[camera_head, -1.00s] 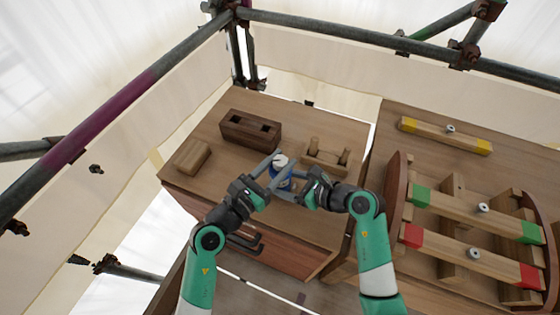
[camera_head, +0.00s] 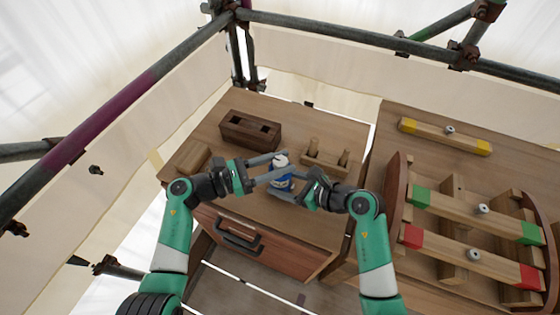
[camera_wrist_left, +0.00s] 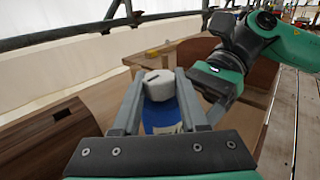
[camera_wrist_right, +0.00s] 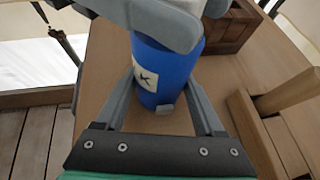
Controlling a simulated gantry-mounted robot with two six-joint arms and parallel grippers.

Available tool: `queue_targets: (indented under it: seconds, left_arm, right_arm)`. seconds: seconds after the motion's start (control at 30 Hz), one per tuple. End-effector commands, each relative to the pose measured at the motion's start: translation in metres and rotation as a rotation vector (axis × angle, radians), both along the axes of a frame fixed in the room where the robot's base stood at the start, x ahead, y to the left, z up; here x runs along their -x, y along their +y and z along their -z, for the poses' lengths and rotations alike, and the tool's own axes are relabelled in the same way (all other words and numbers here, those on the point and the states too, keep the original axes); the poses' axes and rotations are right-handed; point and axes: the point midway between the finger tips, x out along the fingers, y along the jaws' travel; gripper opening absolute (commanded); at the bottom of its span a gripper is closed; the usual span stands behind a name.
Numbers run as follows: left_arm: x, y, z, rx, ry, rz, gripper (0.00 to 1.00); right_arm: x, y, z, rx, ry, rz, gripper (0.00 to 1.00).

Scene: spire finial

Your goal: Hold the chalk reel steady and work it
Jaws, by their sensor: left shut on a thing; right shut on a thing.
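The chalk reel (camera_head: 281,184) stands upright on the wooden bench top. It has a blue body and a white cap (camera_head: 281,160). My left gripper (camera_head: 282,164) comes in from the left and is shut on the white cap; the cap sits between its fingers in the left wrist view (camera_wrist_left: 160,85). My right gripper (camera_head: 284,190) comes in from the lower right and is shut on the blue body low down. In the right wrist view the blue body (camera_wrist_right: 172,65) shows a pale label with a dark mark, and the left gripper's finger crosses above it.
A dark wooden block with holes (camera_head: 250,130) stands behind, and a wooden holder with two pegs (camera_head: 326,157) is close on the right. A small wood block (camera_head: 190,158) lies at left. A drawer handle (camera_head: 238,235) is on the front. Colour-ended beams (camera_head: 470,210) are at right.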

Motion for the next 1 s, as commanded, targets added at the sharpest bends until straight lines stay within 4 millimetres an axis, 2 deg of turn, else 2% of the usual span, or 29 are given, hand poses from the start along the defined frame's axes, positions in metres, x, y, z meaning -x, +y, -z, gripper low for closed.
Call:
queue_targets:
  seconds: [0.47, 0.5, 0.63, 1.0]
  left_arm:
    - [0.0013, 0.0002, 0.0032, -0.001, 0.007, 0.017, 0.0]
    - [0.0013, 0.0002, 0.0031, -0.001, 0.007, 0.017, 0.5]
    - [0.0011, 0.0002, 0.0021, 0.0, 0.005, 0.016, 0.73]
    - [0.0019, 0.0056, 0.0008, 0.002, 0.002, 0.014, 0.73]
  right_arm:
    - [0.0001, 0.0009, -0.0006, -0.002, -0.001, -0.002, 0.4]
    - [0.0002, 0.0008, -0.0005, -0.001, -0.001, -0.001, 0.4]
    - [0.0, 0.0006, -0.0005, -0.002, -0.001, -0.001, 0.4]
    - [-0.0001, 0.0001, -0.0003, -0.001, 0.0, 0.0, 0.4]
